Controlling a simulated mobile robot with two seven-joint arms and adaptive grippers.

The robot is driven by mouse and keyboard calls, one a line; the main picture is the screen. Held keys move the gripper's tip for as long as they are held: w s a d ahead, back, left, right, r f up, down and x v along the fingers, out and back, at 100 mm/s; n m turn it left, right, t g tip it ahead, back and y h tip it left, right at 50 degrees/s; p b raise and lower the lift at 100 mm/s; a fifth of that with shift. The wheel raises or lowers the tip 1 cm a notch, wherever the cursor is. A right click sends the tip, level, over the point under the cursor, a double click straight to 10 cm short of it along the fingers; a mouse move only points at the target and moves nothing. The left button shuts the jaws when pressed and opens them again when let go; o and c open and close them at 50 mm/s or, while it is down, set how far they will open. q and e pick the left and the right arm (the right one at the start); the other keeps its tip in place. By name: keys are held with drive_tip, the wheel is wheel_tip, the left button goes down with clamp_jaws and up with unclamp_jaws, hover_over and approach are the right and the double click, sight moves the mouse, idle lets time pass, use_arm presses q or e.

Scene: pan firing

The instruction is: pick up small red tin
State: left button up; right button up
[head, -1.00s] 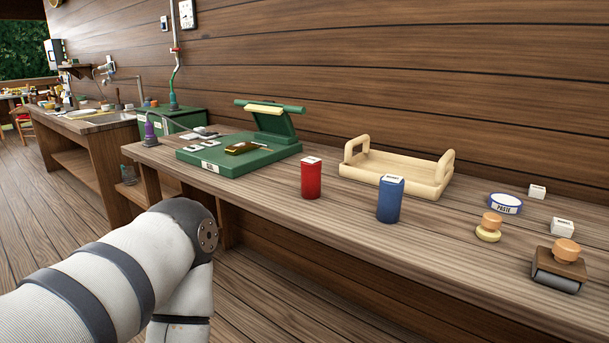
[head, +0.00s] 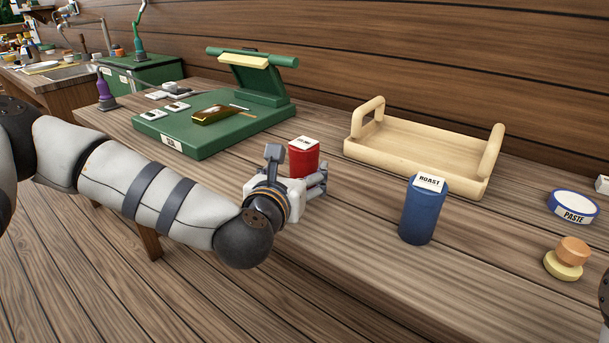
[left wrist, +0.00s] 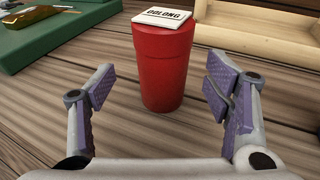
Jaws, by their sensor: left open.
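The small red tin (head: 304,160) stands upright on the wooden workbench, with a white label on its lid. In the left wrist view the red tin (left wrist: 163,66) stands just beyond the fingertips, roughly midway between them, and its label reads OOLONG. My left gripper (head: 312,182) is at the near side of the tin, and its fingers hide the tin's lower part in the head view. In the left wrist view the left gripper (left wrist: 160,90) is open, with purple pads on both sides and nothing held. My right gripper is out of view.
A blue ROAST tin (head: 422,212) stands right of the red tin. A wooden tray (head: 400,150) lies behind. A green press (head: 190,135) with a brown-gold piece is at the left. A PASTE tin (head: 573,207) and an orange-topped stamp (head: 568,257) are at the right.

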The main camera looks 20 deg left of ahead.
sight(300, 169)
use_arm(q)
drive_tip(key=x, duration=0.5)
drive_tip(key=shift+w+d, duration=0.1)
drive_tip(key=shift+d, duration=0.1)
drive_tip(key=c, duration=1.3)
drive_tip(key=shift+r, duration=0.15)
